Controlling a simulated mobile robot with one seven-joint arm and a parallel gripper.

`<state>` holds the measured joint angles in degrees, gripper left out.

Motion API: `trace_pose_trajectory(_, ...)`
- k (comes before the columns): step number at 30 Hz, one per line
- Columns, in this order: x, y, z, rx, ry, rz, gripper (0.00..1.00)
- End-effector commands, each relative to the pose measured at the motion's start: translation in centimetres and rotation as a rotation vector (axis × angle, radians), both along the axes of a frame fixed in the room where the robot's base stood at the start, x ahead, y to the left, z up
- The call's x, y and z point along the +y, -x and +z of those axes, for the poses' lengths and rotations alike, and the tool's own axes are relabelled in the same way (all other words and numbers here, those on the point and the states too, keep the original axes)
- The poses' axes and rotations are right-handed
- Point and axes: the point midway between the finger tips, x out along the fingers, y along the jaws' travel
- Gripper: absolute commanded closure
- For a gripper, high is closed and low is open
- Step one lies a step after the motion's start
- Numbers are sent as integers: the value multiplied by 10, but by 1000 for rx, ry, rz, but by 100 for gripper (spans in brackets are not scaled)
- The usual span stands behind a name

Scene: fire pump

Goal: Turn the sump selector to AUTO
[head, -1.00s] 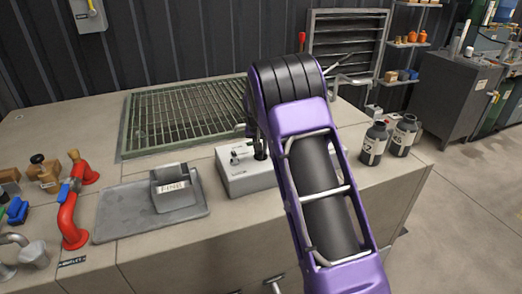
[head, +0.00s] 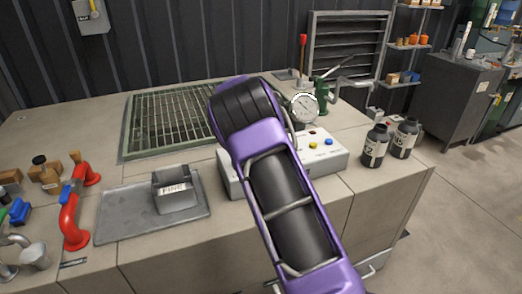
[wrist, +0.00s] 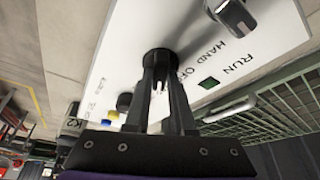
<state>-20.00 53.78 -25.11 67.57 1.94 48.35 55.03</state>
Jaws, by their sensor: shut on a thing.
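The white control box (head: 325,158) sits on the bench top, its left part covered by my purple arm. In the wrist view its white face (wrist: 120,35) shows the printed words HAND, OFF and RUN. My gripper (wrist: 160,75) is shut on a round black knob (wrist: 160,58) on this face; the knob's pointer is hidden. A second knob, dark with a light grey bar (wrist: 236,15), is at the top right, clear of the fingers. I see no AUTO label, and which knob is the sump selector I cannot tell. The gripper is hidden in the head view.
A green lamp (wrist: 208,82) and a yellow button (wrist: 112,117) are close to the fingers. A round gauge (head: 304,107) stands behind the box. Dark bottles (head: 375,146) stand to its right, a grey tray (head: 120,215) to its left.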

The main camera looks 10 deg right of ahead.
Motion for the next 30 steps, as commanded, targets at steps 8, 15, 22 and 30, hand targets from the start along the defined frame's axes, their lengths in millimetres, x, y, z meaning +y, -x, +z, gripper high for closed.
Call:
trace_pose_trajectory(8,0,0,0,1,-2,-6,100)
trace_pose_trajectory(15,0,0,0,1,-2,-6,56)
trace_pose_trajectory(22,0,0,0,1,-1,-5,48)
trace_pose_trajectory(30,5,3,14,-2,-2,-4,48)
